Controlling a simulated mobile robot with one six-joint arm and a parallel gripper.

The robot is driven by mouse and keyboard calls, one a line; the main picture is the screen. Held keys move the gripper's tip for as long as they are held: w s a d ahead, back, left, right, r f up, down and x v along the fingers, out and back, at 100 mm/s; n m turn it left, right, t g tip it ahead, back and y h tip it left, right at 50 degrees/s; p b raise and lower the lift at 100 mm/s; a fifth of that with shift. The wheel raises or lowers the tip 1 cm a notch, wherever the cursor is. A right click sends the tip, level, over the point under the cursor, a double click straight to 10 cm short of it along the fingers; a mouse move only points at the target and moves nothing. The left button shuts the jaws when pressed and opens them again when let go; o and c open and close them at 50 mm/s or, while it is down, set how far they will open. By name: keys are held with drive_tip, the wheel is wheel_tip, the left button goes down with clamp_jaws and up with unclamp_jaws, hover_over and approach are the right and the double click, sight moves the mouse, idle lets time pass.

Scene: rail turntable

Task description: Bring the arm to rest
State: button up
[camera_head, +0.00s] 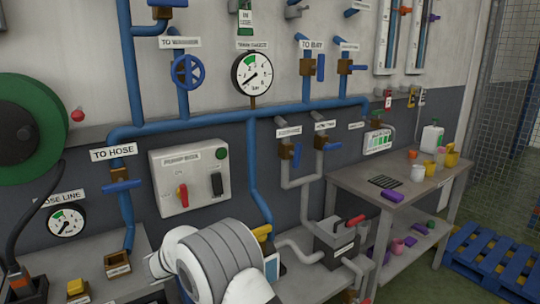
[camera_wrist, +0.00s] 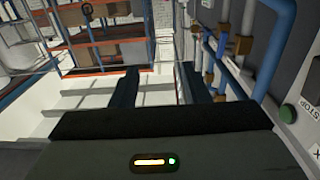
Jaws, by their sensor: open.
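My gripper (camera_wrist: 158,78) shows in the wrist view as two dark fingers standing apart, with nothing between them. It is open and empty. Blue pipes run past it on the right, and the edge of a panel with a green button (camera_wrist: 287,112) is close by on that side. In the head view my white and grey arm fills the bottom middle, in front of the pipe wall. My gripper cannot be made out there; the arm hides part of the low bench behind it.
The wall carries blue pipes (camera_head: 200,122), a gauge (camera_head: 252,73), a blue handwheel (camera_head: 187,70) and a switch panel (camera_head: 190,178). A table (camera_head: 340,187) with cups stands right, a blue pallet (camera_head: 495,252) beyond it. Orange shelving (camera_wrist: 108,40) shows in the wrist view.

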drive_tip(key=w+d+r+n+t+y, duration=0.3)
drive_tip(key=d+r+n+y, duration=0.1)
drive_tip(key=r+y, duration=0.3)
drive_tip(key=w+d+r+n+t+y, duration=0.3)
drive_tip(key=d+r+n+y, duration=0.1)
drive_tip(key=r+y, duration=0.3)
drive_tip(key=s+d+f+n+g, duration=0.1)
drive_tip(key=s+d+f+g, duration=0.2)
drive_tip(key=s, duration=0.9)
drive_tip(key=s+d+f+n+g, duration=0.1)
drive_tip(key=s+d+f+g, duration=0.3)
drive_tip(key=s+d, duration=0.4)
drive_tip(key=s+d+f+n+g+y+p, duration=0.1)
drive_tip(key=s+d+f+g, duration=0.2)
drive_tip(key=s, duration=1.4)
drive_tip(key=d+g, duration=0.3)
drive_tip(key=shift+s+f+n, duration=0.2)
drive_tip(key=shift+f+n, duration=0.1)
drive_tip(key=shift+f, duration=0.05)
drive_tip(key=shift+d, duration=0.1)
drive_tip(key=shift+c, duration=0.2)
